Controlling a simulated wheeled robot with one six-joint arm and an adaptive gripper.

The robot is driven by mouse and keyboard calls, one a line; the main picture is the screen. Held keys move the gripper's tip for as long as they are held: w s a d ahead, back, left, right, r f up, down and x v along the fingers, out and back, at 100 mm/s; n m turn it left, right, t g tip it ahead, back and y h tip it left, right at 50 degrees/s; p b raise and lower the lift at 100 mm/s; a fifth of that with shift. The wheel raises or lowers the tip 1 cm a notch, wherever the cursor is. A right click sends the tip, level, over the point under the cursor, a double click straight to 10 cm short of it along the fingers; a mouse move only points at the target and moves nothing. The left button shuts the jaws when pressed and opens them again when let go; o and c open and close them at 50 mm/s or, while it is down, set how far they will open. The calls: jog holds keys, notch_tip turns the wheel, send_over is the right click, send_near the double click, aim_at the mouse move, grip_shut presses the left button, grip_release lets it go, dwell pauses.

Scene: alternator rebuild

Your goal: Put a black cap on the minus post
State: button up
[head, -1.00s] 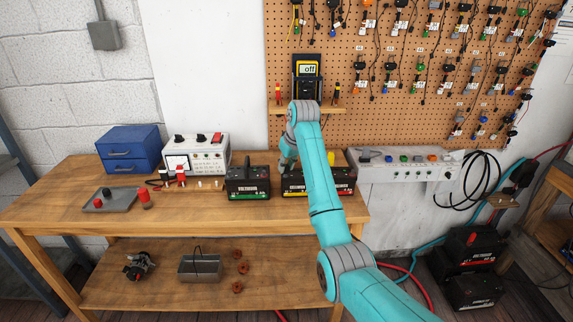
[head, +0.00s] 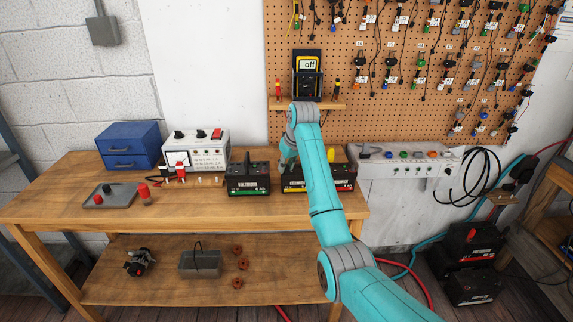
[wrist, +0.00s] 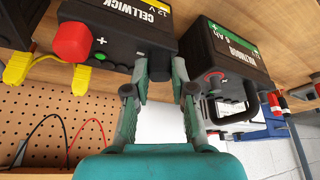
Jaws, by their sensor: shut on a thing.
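The Cellwick battery (wrist: 130,22) fills the top of the wrist view, with a yellow-striped front in the head view (head: 293,187). A large red cap (wrist: 72,42) covers its plus post, with a green button beside it. My gripper (wrist: 160,72) is at the minus end of this battery, its fingers closed around a small dark piece, apparently a black cap (wrist: 143,62). The fingers largely hide it and the minus post, so I cannot tell if it is seated. In the head view my gripper (head: 287,163) is low over the battery's left end.
The Voltmoor battery (head: 248,180) stands close by on the left, its handle (wrist: 235,100) near my fingers. A yellow clamp (wrist: 18,68) is beyond the red cap. A grey tray (head: 110,203), a tester (head: 195,152) and a blue drawer box (head: 128,147) are further left.

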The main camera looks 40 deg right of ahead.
jog(key=o, duration=0.8)
jog(key=v, duration=0.7)
jog(key=shift+s+r, duration=0.1)
jog(key=shift+r, duration=0.15)
